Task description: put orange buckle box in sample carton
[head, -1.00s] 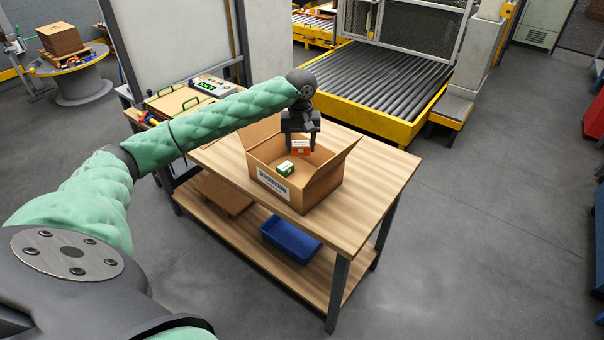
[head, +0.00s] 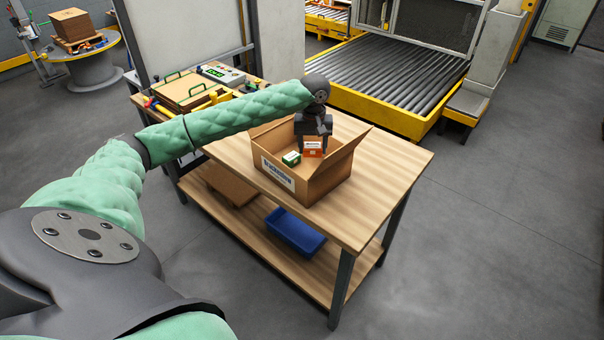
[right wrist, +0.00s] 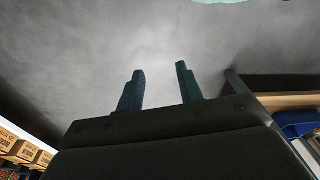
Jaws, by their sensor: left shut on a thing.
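The sample carton (head: 325,190) is an open brown cardboard box with raised flaps and a white label, standing on the wooden table. My left gripper (head: 313,141) reaches down into its opening from above. It is shut on the orange buckle box (head: 313,150), a small orange box with a white label, inside the carton's opening. Whether the orange box touches the carton's floor I cannot tell. A small green-and-white box (head: 291,158) sits in the carton just left of it. My right gripper (right wrist: 160,85) shows only in the right wrist view, fingers apart and empty, over grey floor.
The wooden table (head: 390,165) has free room right of the carton. Brown trays with green handles (head: 187,90) and a control box with a green display (head: 220,73) stand at its far left. A blue bin (head: 295,232) sits on the lower shelf. A roller conveyor (head: 395,72) lies behind.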

